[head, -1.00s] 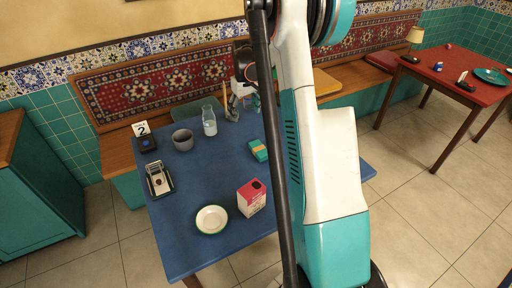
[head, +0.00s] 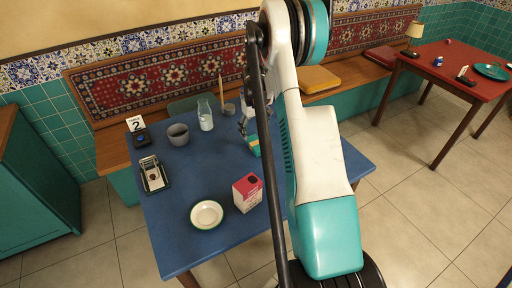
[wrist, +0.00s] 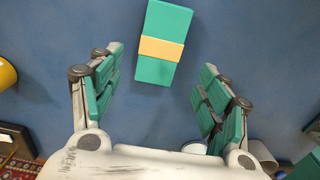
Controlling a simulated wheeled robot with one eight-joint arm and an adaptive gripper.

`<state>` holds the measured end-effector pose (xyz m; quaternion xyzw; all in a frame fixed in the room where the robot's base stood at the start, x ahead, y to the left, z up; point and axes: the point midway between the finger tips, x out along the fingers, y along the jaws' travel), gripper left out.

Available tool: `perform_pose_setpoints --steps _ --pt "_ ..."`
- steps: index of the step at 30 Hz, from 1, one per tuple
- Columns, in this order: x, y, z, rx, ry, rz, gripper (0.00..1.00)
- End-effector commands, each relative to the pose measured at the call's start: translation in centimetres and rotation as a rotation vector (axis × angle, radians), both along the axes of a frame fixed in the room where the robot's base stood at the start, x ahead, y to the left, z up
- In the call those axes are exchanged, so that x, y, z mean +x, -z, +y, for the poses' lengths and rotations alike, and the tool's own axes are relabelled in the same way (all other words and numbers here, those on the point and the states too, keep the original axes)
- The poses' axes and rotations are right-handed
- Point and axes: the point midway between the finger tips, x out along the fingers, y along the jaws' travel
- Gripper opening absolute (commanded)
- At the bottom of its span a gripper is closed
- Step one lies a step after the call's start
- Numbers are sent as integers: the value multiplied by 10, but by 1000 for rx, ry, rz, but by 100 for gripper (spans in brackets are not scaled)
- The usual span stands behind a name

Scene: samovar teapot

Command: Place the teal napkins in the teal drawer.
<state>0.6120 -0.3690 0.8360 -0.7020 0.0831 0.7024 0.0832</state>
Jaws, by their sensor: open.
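The teal napkins are a flat teal pack with a yellow band (wrist: 163,45), lying on the blue table. In the head view the pack (head: 254,147) shows partly behind my arm. My gripper (wrist: 161,62) is open, with its teal-padded fingers spread on either side of the pack's near end in the picture. Nothing is between the fingers except the view of the pack, and contact does not show. In the head view my gripper (head: 244,124) is small and dark beside the pack. A teal cabinet (head: 42,190) stands at the left; I cannot make out a drawer on it.
A red table (head: 440,65) stands back right.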

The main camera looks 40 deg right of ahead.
Motion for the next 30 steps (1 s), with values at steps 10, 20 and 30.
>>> perform_pose_setpoints --steps 10,20,30 --pt "-8 43 0 0 0 0 70" --pt "-8 50 0 0 0 0 70" --pt "-8 50 0 0 0 0 18"
